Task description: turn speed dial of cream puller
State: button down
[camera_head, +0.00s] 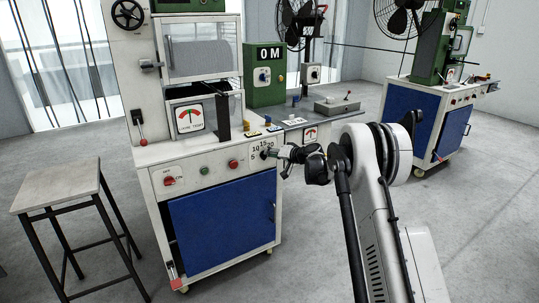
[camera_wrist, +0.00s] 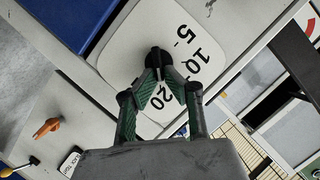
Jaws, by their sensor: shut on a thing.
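The cream puller (camera_head: 160,152) is a cream cabinet with a blue door. Its speed dial (camera_head: 264,154) is at the right end of the front panel, beside printed numbers. In the wrist view, the dial is a black knob (camera_wrist: 157,54) on a white plate (camera_wrist: 125,45) marked 5, 10 and 20, with other marks hidden by the fingers. My gripper (camera_wrist: 160,74) has its green-padded fingers shut on the knob, hiding part of it. In the head view, my gripper (camera_head: 277,152) reaches the panel from the right.
A red switch (camera_head: 169,181), a green button (camera_head: 204,170) and a red button (camera_head: 233,164) sit left of the dial. A bench with a green box (camera_head: 265,92) stands behind. A stool (camera_head: 60,185) is at left. Another blue-doored machine (camera_head: 430,112) is at right.

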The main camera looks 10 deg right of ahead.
jog(key=shift+f+m, duration=0.1)
jog(key=shift+m, duration=0.3)
dwell(0.3)
jog(key=c, duration=1.8)
grip_release()
jog(key=shift+c, duration=0.2)
jog(key=shift+d, duration=0.1)
jog(key=v, duration=1.2)
jog(key=shift+d, duration=0.15)
